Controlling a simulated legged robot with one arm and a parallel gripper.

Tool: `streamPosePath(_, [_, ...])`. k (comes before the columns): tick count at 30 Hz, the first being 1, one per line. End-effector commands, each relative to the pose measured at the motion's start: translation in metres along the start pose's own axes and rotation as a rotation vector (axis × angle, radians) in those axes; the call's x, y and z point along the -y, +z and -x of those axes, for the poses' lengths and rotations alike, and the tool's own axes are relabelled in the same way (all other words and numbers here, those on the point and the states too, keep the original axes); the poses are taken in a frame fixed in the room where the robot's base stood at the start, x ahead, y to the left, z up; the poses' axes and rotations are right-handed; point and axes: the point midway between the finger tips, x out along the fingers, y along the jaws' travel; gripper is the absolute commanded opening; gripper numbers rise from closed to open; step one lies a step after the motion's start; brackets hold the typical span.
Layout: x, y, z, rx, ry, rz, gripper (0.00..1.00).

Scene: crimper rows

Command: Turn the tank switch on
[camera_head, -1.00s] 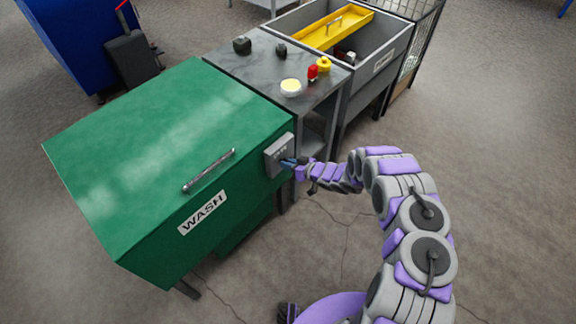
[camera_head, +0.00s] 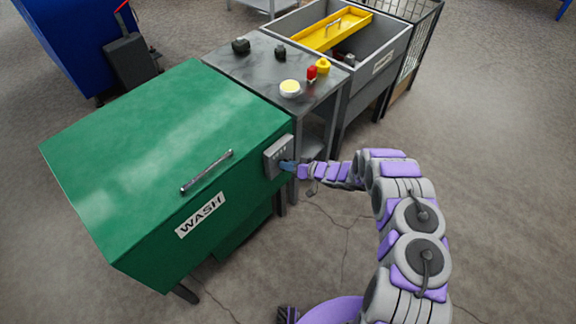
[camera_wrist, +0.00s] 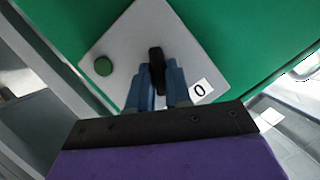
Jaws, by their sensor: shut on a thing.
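The green wash tank (camera_head: 150,150) stands at the left in the head view, lid closed, with a WASH label on its front. A grey switch box (camera_head: 277,155) is on its right front side. In the wrist view the switch plate (camera_wrist: 128,45) carries a black switch lever (camera_wrist: 155,58), a round green button or lamp (camera_wrist: 103,66) and a label reading 0 (camera_wrist: 199,91). My gripper (camera_wrist: 157,80) has its blue fingers shut on the black lever. In the head view my gripper (camera_head: 288,165) is at the box. The lever's lower part is hidden between the fingers.
A grey table (camera_head: 245,72) behind the tank holds a red item (camera_head: 312,73), a yellow item (camera_head: 323,65), a pale round dish (camera_head: 290,88) and dark pieces. A grey sink with a yellow tray (camera_head: 330,30) stands beyond. Floor at the right is free.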

Motion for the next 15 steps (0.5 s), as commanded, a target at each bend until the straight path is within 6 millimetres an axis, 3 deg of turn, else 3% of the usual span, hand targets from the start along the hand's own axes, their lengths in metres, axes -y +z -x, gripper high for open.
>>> streamPosePath(2, [-0.0022,-0.0031,0.0008,-0.006,0.005,0.0,0.0])
streamPosePath(3, [-0.0023,-0.0031,0.0009,-0.006,0.006,0.0,0.19])
streamPosePath(9, [-0.0012,-0.0022,0.001,-0.004,0.004,0.001,0.39])
streamPosePath(15, [-0.0005,-0.0015,0.001,-0.003,0.003,0.001,0.39])
